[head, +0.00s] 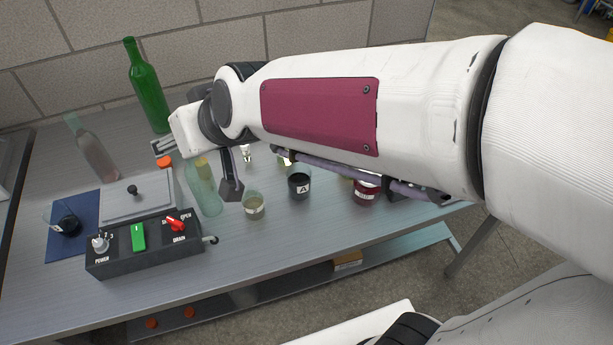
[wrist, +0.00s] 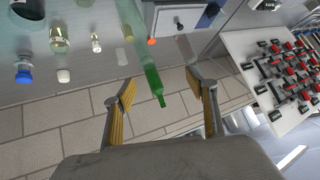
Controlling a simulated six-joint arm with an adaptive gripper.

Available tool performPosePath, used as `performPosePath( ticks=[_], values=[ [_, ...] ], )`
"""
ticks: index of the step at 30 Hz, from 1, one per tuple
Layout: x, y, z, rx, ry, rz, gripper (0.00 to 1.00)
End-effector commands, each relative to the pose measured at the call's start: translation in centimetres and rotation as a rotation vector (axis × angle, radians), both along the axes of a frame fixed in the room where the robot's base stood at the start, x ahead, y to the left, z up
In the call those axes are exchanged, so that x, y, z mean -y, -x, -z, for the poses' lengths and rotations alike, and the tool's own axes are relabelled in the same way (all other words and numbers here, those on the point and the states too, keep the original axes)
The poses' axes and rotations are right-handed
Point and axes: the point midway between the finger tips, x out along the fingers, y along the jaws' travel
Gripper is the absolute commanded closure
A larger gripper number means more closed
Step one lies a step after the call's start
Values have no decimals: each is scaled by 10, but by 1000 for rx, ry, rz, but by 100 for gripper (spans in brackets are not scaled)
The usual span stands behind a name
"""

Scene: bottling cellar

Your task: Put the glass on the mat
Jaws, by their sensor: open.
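A blue mat (head: 60,247) lies at the left of the bench in the head view. A clear glass (head: 66,222) with dark contents stands on it, inside its edges. The mat also shows at the top of the wrist view (wrist: 222,18), with a dark round shape on it. My gripper (head: 230,188) is well to the right of the mat; my arm partly hides it. In the wrist view my gripper (wrist: 161,84) is open, with yellow pads apart and nothing held. A green bottle (wrist: 152,82) appears between the fingers, beyond them.
A control box (head: 145,245) stands right of the mat. A pale clear bottle (head: 203,190) is close beside my gripper. A pale-filled glass (head: 253,206) and a dark container marked A (head: 299,183) stand to the right. The tall green bottle (head: 147,88) is at the back.

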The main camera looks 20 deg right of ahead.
Motion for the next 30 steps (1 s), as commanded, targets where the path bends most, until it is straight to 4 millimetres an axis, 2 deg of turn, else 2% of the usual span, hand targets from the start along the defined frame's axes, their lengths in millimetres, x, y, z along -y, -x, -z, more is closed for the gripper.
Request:
performPosePath(
  ticks=[1, 3, 11, 18, 24, 30],
  values=[
    [15, 8, -3, -8, 9, 13, 43],
    [33, 20, -3, -27, 26, 29, 43],
    [98, 71, 0, -101, 95, 102, 43],
    [153, 126, 10, -178, 165, 195, 43],
    [188, 167, 21, -239, 215, 273, 43],
    [203, 188, 26, -271, 240, 314, 43]
  ],
)
